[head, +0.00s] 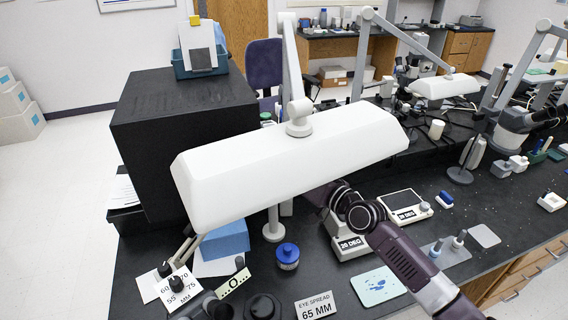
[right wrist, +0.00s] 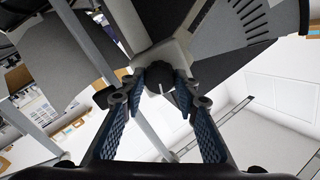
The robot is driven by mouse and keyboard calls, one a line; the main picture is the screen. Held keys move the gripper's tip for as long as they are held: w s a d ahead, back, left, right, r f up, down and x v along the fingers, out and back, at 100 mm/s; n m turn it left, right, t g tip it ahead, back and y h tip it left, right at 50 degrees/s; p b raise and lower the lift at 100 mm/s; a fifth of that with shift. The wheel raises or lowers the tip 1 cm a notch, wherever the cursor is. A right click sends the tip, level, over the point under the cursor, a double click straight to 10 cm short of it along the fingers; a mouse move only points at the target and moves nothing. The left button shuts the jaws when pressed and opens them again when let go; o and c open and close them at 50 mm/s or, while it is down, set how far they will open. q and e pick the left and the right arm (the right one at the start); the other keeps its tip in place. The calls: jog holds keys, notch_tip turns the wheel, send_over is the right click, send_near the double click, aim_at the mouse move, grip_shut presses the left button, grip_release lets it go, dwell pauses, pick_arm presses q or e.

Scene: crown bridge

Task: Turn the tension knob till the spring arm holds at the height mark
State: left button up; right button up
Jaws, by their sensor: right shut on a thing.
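A large white lamp head (head: 290,160) hangs from a pale grey spring arm (head: 291,60) in the middle of the head view. My right arm reaches in from the lower right, and its gripper is hidden behind the lamp head there. In the right wrist view my right gripper (right wrist: 158,92) is shut on a dark round knob (right wrist: 158,78) with a white pointer line. The knob sits on a light grey housing (right wrist: 165,52). A grey plate with dark tick marks (right wrist: 235,28) is beside it; I cannot tell which tick is the height mark.
A big black box (head: 180,120) stands left of the lamp. A blue-lidded jar (head: 287,256), an "EYE SPREAD 65 MM" card (head: 316,306) and a "20 DEG" block (head: 350,245) stand on the black bench below. A second lamp (head: 442,86) is at the back right.

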jog(key=shift+m, duration=0.6)
jog(key=o, duration=1.1)
jog(key=shift+o, duration=0.2)
jog(key=v, duration=1.2)
jog(key=shift+f, duration=0.1)
